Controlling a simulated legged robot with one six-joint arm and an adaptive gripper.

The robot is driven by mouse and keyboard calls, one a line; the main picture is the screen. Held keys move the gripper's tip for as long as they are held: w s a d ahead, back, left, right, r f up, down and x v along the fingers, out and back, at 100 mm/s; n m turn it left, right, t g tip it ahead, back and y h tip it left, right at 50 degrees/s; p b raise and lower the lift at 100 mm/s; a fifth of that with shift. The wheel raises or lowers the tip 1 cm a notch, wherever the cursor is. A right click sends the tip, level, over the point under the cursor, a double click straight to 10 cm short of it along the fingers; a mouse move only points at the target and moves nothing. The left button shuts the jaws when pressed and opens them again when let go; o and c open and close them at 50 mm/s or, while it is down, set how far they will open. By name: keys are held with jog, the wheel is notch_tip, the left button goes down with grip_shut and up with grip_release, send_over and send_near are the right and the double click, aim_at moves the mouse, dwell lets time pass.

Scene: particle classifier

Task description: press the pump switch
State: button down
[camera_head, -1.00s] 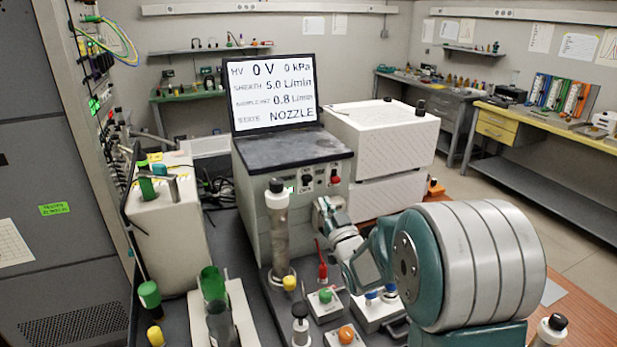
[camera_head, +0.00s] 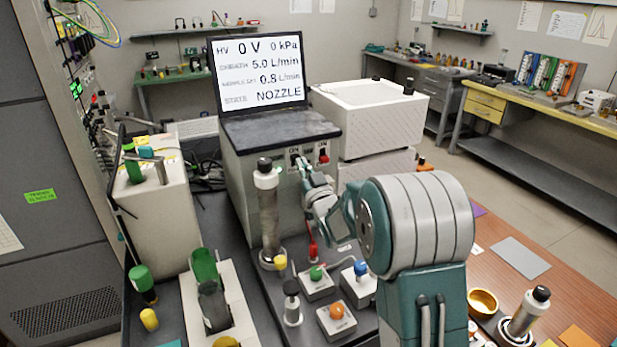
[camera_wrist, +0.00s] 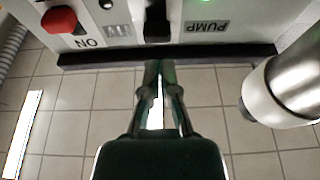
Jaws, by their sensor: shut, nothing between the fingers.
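The box with the screen (camera_head: 262,67) on top carries a black switch (camera_head: 295,160) and a red knob (camera_head: 324,158) on its front panel. In the wrist view the black switch (camera_wrist: 158,22) stands beside an upside-down PUMP label (camera_wrist: 207,26), with a green light above it. The red knob (camera_wrist: 58,20) is off to the left. My gripper (camera_head: 303,164) reaches up to the panel right by the black switch. Its fingers (camera_wrist: 160,66) are together and empty, pointing at the switch's lower end in the wrist view. I cannot tell whether they touch it.
A metal cylinder with a white collar (camera_wrist: 285,90) stands close to the right of my fingers in the wrist view; in the head view it is left of my arm (camera_head: 268,215). Small boxes with a green button (camera_head: 316,272) and an orange button (camera_head: 337,311) sit below.

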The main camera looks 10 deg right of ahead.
aim_at(293, 148)
jog(key=shift+x, duration=1.65)
jog(key=shift+f, duration=0.1)
notch_tip(293, 148, down, 3)
jog(key=shift+r, duration=0.15)
jog(key=shift+s, duration=0.1)
